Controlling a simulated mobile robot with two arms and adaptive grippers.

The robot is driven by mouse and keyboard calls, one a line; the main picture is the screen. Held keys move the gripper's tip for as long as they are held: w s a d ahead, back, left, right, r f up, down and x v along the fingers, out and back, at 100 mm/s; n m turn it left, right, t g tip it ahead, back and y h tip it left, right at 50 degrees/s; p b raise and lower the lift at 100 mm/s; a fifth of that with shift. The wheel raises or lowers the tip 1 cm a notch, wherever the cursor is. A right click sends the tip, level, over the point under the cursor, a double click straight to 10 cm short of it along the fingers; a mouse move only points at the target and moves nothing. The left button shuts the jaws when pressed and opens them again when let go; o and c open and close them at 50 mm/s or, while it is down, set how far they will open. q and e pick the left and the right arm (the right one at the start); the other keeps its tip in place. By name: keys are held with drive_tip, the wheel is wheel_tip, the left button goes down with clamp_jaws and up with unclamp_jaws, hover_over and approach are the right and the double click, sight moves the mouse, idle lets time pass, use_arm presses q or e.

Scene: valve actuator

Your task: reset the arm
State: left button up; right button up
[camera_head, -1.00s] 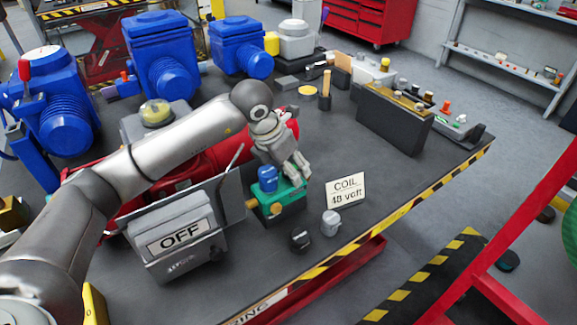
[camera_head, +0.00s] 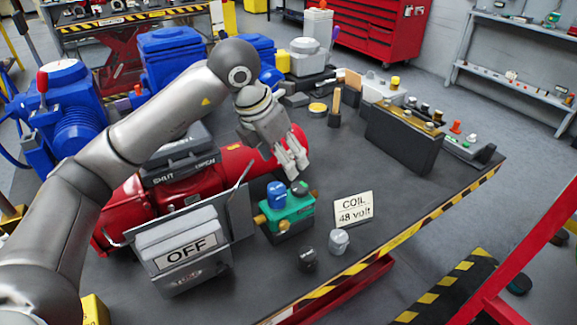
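My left gripper (camera_head: 293,160) is at the end of the grey arm that comes in from the left. It hangs above and behind the green valve block (camera_head: 290,215), apart from it. Its fingers point down and look slightly parted, with nothing seen between them. The green block carries a blue coil (camera_head: 276,194), a small dark green knob (camera_head: 299,188) and brass fittings. The red actuator (camera_head: 190,178) lies behind, partly hidden by my arm, with a "SHUT OPEN" indicator (camera_head: 182,170) on top. My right gripper is not in view.
A grey box marked "OFF" (camera_head: 184,252) stands front left. A "COIL 48 volt" sign (camera_head: 353,210), a grey knob (camera_head: 339,241) and a black knob (camera_head: 308,259) are near the striped table edge. Blue actuators (camera_head: 75,110) stand at the back left.

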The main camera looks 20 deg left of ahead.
use_arm(q)
drive_tip(key=shift+s+r, duration=0.1)
drive_tip(key=shift+r, duration=0.2)
